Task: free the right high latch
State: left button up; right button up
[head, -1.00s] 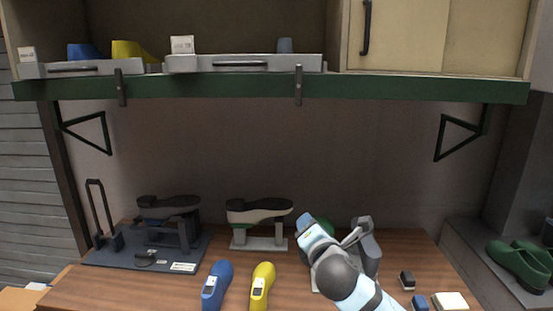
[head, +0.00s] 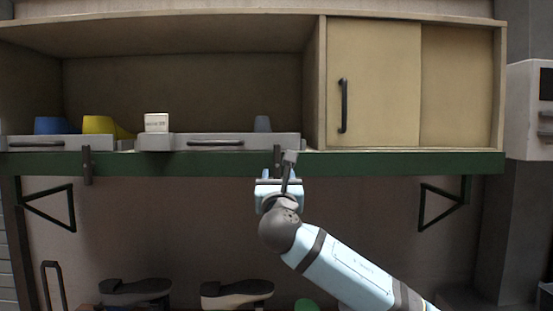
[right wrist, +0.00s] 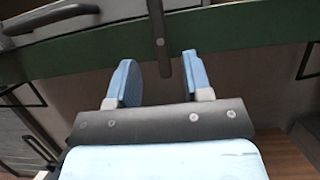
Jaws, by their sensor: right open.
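The right high latch is a dark upright bar (head: 277,153) on the green shelf edge, in front of the right grey drawer (head: 255,142). My right gripper covers its lower part in the head view. In the right wrist view the latch (right wrist: 159,40) hangs down between the two blue fingers, with a gap on each side. My right gripper (right wrist: 162,75) is open around its lower end and holds nothing. In the head view this gripper (head: 277,180) is just below the shelf edge. The left high latch (head: 87,165) hangs upright. My left gripper is not in view.
The green shelf edge (head: 180,164) runs across above the bench. A cabinet with a sliding door (head: 375,85) is at right. Green brackets (head: 443,205) flank free space below.

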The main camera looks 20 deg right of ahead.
aim_at(277, 163)
jog(key=p+x, duration=0.1)
jog(key=x, duration=0.6)
jog(key=shift+w+p, duration=0.25)
jog(key=shift+p, duration=0.15)
grip_shut()
